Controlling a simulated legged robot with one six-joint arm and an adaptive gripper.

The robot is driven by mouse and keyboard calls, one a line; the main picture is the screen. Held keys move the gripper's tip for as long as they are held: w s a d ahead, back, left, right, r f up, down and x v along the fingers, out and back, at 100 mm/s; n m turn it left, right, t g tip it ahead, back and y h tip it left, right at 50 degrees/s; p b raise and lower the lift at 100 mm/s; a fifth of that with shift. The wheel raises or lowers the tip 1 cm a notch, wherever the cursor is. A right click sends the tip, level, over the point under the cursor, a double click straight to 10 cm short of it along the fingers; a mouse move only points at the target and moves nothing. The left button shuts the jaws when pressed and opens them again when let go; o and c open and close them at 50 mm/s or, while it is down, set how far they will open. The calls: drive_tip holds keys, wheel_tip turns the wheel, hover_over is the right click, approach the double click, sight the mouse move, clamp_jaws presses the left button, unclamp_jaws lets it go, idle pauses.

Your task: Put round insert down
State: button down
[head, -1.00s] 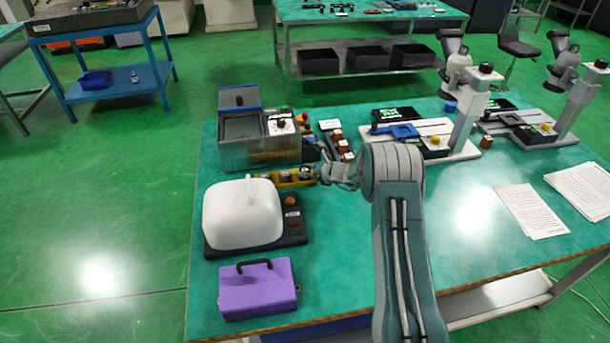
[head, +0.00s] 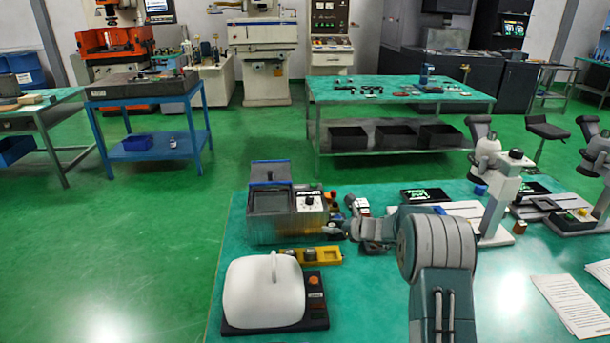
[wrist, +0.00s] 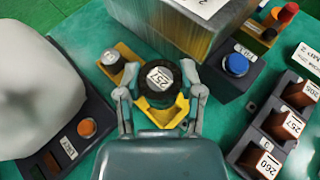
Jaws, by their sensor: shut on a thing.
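In the wrist view, my gripper (wrist: 160,82) is shut on a dark round insert (wrist: 160,77) with a white numbered label on top. A finger is on each side of it. The insert is over the yellow tray (wrist: 163,116); I cannot tell whether it touches it. A smaller-looking round piece with a pale label (wrist: 111,60) sits at the tray's left end. In the head view, the yellow tray (head: 330,255) lies in front of the grey machine, with round metal pieces in its left part. There my gripper is behind the tray's right end, its fingertips hard to make out.
The grey metal box machine (head: 270,228) stands just behind the tray. A white-covered unit (head: 265,293) is at front left. Numbered brown blocks (wrist: 290,124) in dark holders and a blue button (wrist: 236,64) are to the right.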

drive_tip(key=shift+n+g+y, duration=0.4)
drive_tip(key=shift+n+g, duration=0.1)
drive_tip(key=s+f, duration=0.1)
drive_tip(key=s, duration=0.2)
drive_tip(key=s+f, duration=0.2)
drive_tip(key=s, duration=0.1)
drive_tip(key=s+d+f, duration=0.1)
drive_tip(key=s, duration=0.3)
drive_tip(key=shift+f, duration=0.35)
hover_over(344, 323)
drive_tip(key=shift+w+f+n+g+y, duration=0.15)
drive_tip(key=shift+w+f+n, duration=0.05)
drive_tip(key=shift+f, duration=0.4)
drive_tip(key=shift+w+f+n+g+y, duration=0.15)
drive_tip(key=shift+f+n, duration=0.05)
drive_tip(key=shift+f, duration=0.4)
drive_tip(key=shift+s, duration=0.4)
drive_tip(key=shift+w, duration=0.1)
